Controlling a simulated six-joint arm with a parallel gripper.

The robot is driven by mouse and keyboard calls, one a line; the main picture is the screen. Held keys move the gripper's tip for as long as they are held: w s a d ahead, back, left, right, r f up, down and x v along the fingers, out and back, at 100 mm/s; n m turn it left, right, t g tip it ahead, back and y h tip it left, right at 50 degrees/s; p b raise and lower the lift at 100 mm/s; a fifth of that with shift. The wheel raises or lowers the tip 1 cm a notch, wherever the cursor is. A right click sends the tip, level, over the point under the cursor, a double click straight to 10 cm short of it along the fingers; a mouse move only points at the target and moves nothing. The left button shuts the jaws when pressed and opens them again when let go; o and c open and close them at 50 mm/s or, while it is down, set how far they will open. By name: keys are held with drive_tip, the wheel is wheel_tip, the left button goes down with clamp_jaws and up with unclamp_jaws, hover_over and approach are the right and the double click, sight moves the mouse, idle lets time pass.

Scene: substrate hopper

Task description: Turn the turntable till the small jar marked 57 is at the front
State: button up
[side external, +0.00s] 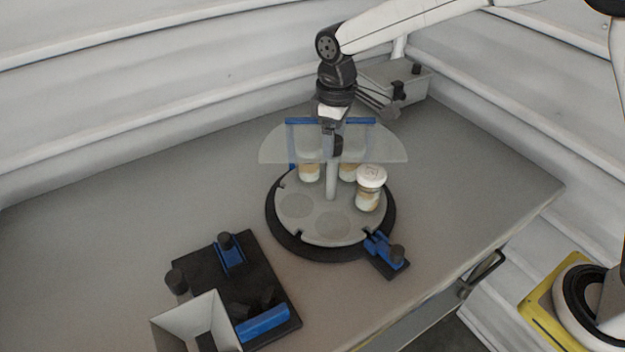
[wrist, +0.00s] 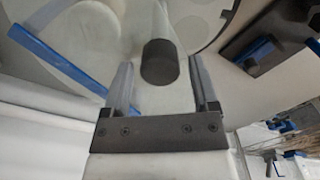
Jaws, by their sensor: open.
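The turntable (side external: 292,222) is a grey round plate on a black base, with empty round recesses at its left and front. A jar with a white lid (side external: 371,176) stands upright at its right; the lid's dark mark looks like 57 but is small. Two more jars, a left one (side external: 309,173) and a middle one (side external: 348,171), stand at the back, partly behind a clear half-round cover (side external: 390,149). A grey post (side external: 331,182) rises from the centre. My gripper (side external: 333,130) is above it, open. In the wrist view, the dark round knob (wrist: 160,65) shows between the spread fingers.
A blue latch block (side external: 385,252) sits at the turntable's front right rim. A black fixture (side external: 262,270) with an open-topped hopper (side external: 190,312) stands at the front left. A grey box (side external: 410,85) is at the back. The table's left is clear.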

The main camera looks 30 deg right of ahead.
drive_tip(key=n, duration=0.6)
drive_tip(key=shift+n, duration=0.4)
drive_tip(key=c, duration=0.8)
drive_tip(key=shift+c, duration=0.2)
